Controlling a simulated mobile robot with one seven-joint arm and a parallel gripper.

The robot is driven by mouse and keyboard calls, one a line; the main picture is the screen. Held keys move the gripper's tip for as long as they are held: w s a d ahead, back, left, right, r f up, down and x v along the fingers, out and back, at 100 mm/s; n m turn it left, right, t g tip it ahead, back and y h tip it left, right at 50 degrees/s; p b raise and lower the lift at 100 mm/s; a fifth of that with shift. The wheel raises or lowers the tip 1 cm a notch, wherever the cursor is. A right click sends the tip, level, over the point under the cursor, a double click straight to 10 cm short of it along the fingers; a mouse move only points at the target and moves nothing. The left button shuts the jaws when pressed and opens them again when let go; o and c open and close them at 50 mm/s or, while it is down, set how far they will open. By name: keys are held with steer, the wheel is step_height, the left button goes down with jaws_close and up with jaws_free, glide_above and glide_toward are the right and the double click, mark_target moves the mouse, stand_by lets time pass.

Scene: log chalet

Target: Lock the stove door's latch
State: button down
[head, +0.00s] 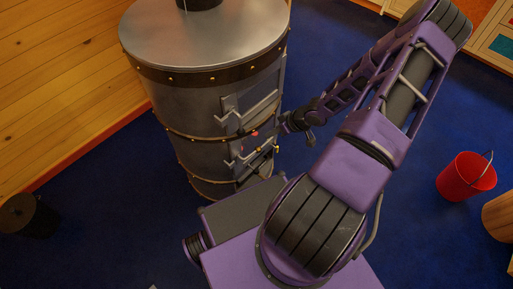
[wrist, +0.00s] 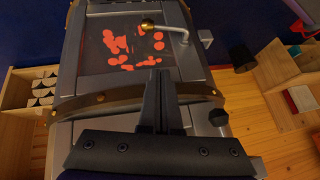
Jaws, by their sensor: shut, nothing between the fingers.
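The stove (head: 205,95) is a grey metal drum with dark riveted bands, left of centre in the head view. Its door (wrist: 85,48) fills the upper middle of the wrist view, with a dark window glowing orange. The latch (wrist: 174,29) is a bent metal rod with a brass knob, lying across the door's upper right. A small grey block (wrist: 205,37) sits beside the door edge, apart from the rod. My gripper (wrist: 158,74) is shut and empty, its tips below the latch in the picture. It also shows at the stove's right side in the head view (head: 282,124).
A box of cut logs (wrist: 38,90) stands left in the wrist view; a wooden shelf (wrist: 280,85) stands right. A red bucket (head: 466,177) is on the blue floor at right in the head view. A dark round container (head: 28,215) stands at lower left.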

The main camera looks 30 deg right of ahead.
steer(key=shift+f, duration=0.1)
steer(key=b, duration=0.6)
glide_above(257, 148)
steer(key=f, duration=0.8)
steer(key=shift+s+a, duration=0.25)
steer(key=shift+s, duration=0.15)
steer(key=shift+s+a+f+b, duration=0.15)
steer(key=shift+s+f, duration=0.05)
steer(key=shift+f, duration=0.75)
steer(key=shift+s+a+f+b, duration=0.1)
steer(key=shift+s+f+b, duration=0.1)
steer(key=shift+f, duration=0.75)
steer(key=shift+f, duration=0.15)
